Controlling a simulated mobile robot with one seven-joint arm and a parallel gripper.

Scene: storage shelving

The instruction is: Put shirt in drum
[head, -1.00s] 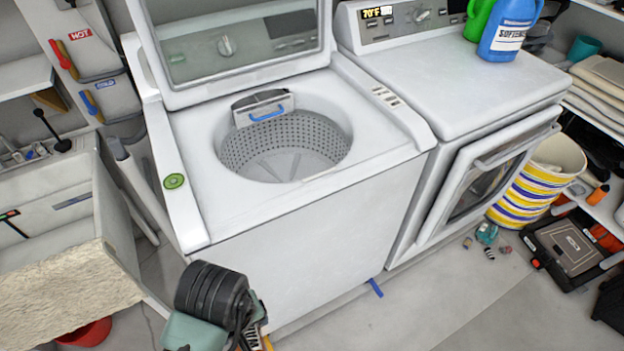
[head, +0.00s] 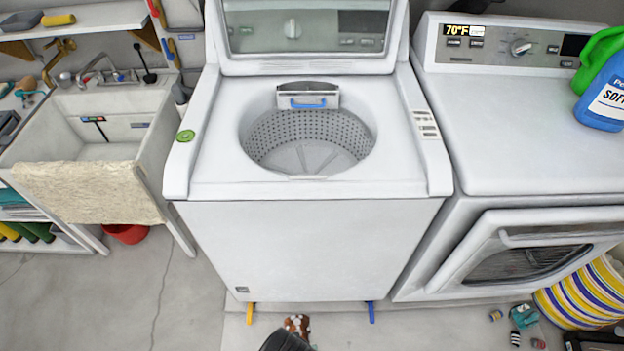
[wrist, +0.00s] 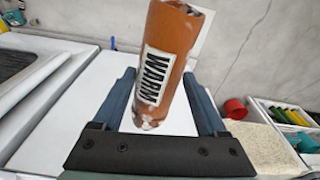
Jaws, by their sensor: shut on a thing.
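The open washer's drum (head: 290,135) is a perforated grey tub, and I see nothing lying in it. My gripper (wrist: 160,82) is shut on an orange-brown, roll-shaped thing (wrist: 172,45) with a white label and dark letters, held between the two blue fingers. No other shirt shows, and I cannot tell from its shape whether this is one. In the head view the orange-and-white held thing (head: 297,325) is at the bottom edge, low in front of the washer, apart from the drum. The fingers are hidden there.
The washer lid (head: 310,30) stands raised behind the opening. A white dryer (head: 540,150) stands close on the right, with green and blue bottles on top. A sink (head: 100,130) is on the left. Small items and a striped basket (head: 590,295) are on the floor at right.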

